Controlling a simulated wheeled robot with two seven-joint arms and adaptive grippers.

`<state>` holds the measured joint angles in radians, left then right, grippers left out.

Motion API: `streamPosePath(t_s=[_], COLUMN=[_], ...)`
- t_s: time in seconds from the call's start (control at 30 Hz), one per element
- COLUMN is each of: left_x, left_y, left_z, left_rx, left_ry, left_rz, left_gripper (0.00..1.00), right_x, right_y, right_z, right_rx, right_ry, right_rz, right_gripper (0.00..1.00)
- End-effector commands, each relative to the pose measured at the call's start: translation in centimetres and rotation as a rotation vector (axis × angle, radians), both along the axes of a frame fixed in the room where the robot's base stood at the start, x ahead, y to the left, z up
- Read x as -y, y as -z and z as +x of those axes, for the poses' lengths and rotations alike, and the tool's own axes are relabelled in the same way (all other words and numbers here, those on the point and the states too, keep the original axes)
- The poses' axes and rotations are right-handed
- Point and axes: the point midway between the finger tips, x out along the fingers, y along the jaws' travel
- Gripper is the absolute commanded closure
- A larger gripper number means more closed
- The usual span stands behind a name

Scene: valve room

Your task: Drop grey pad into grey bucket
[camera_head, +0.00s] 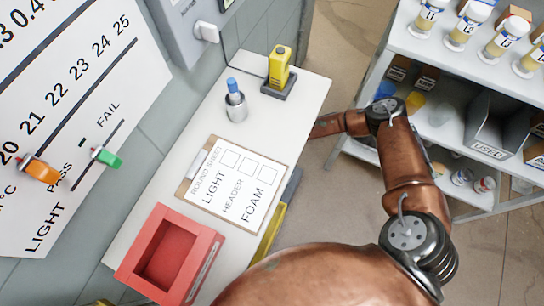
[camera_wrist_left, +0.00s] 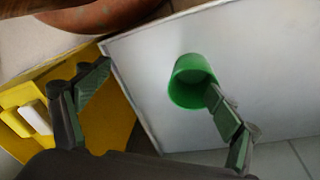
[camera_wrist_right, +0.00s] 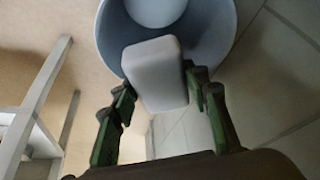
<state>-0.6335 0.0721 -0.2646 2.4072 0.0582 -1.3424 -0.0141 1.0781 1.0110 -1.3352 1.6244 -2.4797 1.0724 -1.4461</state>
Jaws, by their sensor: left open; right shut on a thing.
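The grey pad (camera_wrist_right: 158,75) is a pale block with rounded edges, held between the fingers of my right gripper (camera_wrist_right: 160,105). The grey bucket (camera_wrist_right: 225,55) is right beyond it in the right wrist view. The pad overlaps the bucket's opening in that view; its height above the rim is hard to judge. A pale patch (camera_wrist_right: 155,10) shows inside the bucket; I cannot tell whether it is the bottom or another thing. My left gripper (camera_wrist_left: 155,85) is open and empty, with one finger in front of a green cup (camera_wrist_left: 192,80). Neither gripper shows in the head view.
In the head view a white table (camera_head: 300,115) holds a clipboard (camera_head: 232,185), a red tray (camera_head: 130,262), a pen cup (camera_head: 236,107) and a yellow device (camera_head: 279,66). A shelf (camera_head: 400,45) with jars stands at right. A yellow bin (camera_wrist_left: 110,120) is beside the table.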

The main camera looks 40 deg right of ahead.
Motion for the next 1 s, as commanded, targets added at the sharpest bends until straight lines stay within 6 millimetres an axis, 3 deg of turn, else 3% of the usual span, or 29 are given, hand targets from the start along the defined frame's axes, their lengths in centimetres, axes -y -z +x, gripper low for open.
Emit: streamPosePath(t_s=[0.27, 0.3, 0.57, 0.87, 1.0], left_x=[0.1, 0.1, 0.1, 0.0, 0.0], left_y=[0.1, 0.1, 0.1, 0.1, 0.1], left_z=[0.1, 0.1, 0.1, 0.1, 0.1], left_rx=[0.005, 0.005, 0.005, 0.003, 0.003], left_ry=[0.001, 0.001, 0.001, 0.001, 0.001], left_rz=[-0.002, -0.002, -0.002, -0.001, -0.001], left_gripper=[0.15, 0.15, 0.15, 0.15, 0.15], right_x=[0.0, 0.0, 0.0, 0.0, -0.3], right_y=[0.0, 0.0, 0.0, -0.1, -1.2], right_z=[0.0, 0.0, 0.0, 0.0, -0.4], right_rx=[0.001, 0.001, 0.0, 0.0, 0.001], right_ry=[0.0, 0.0, 0.0, 0.0, -0.001], right_rz=[0.0, 0.0, 0.0, 0.0, 0.002], right_gripper=[0.96, 0.57, 0.39, 0.37, 0.37])
